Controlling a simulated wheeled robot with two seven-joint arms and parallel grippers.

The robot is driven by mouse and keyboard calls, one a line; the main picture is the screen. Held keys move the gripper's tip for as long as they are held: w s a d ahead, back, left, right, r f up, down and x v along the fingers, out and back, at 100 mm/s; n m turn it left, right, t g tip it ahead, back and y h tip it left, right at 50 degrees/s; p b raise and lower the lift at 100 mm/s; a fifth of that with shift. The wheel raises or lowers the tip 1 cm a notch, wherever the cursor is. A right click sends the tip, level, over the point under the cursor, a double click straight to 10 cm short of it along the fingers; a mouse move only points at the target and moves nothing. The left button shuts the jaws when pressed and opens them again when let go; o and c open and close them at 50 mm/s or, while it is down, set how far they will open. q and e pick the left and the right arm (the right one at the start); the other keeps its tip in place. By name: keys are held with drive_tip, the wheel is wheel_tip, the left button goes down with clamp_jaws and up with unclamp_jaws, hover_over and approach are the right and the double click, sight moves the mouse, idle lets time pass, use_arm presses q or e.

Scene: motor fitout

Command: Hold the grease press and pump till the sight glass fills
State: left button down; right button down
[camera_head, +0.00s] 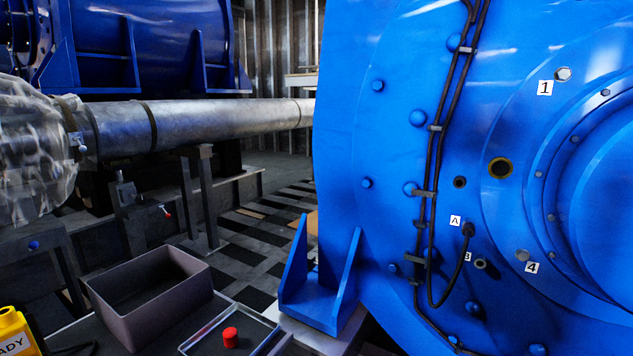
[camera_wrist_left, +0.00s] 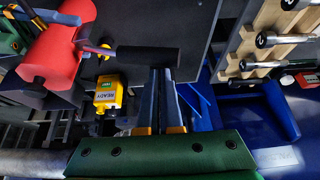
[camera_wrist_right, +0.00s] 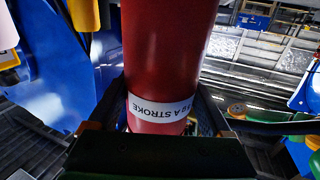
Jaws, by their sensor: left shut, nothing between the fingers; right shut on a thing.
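The grease press is a red cylinder (camera_wrist_right: 165,60) with a white label ending in "A STROKE" in the right wrist view. My right gripper (camera_wrist_right: 160,112) is shut around it near the label. In the left wrist view a red cylinder (camera_wrist_left: 50,55), seemingly the same press, shows at the upper left, with a black handle grip (camera_wrist_left: 150,56) sticking out beside it. My left gripper (camera_wrist_left: 163,72) is shut and empty, its tips close to that grip; contact cannot be told. In the head view a brass-ringed round port (camera_head: 500,168), possibly the sight glass, sits on the blue motor; its fill cannot be read.
The blue motor (camera_head: 400,140) fills the right of the head view, with black cables (camera_head: 432,190) down its face. A grey bin (camera_head: 190,318), a tray holding a red cap (camera_head: 230,337) and a yellow "READY" device (camera_head: 14,330) stand lower left. Hammer-like tools (camera_wrist_left: 265,64) hang nearby.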

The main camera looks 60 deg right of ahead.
use_arm(q)
drive_tip(key=shift+f, duration=1.55)
use_arm(e)
drive_tip(key=shift+r, duration=0.1)
use_arm(q)
drive_tip(key=shift+r, duration=2.35)
drive_tip(key=shift+f, duration=2.4)
drive_tip(key=shift+r, duration=2.35)
drive_tip(key=shift+r, duration=2.55)
use_arm(e)
unclamp_jaws()
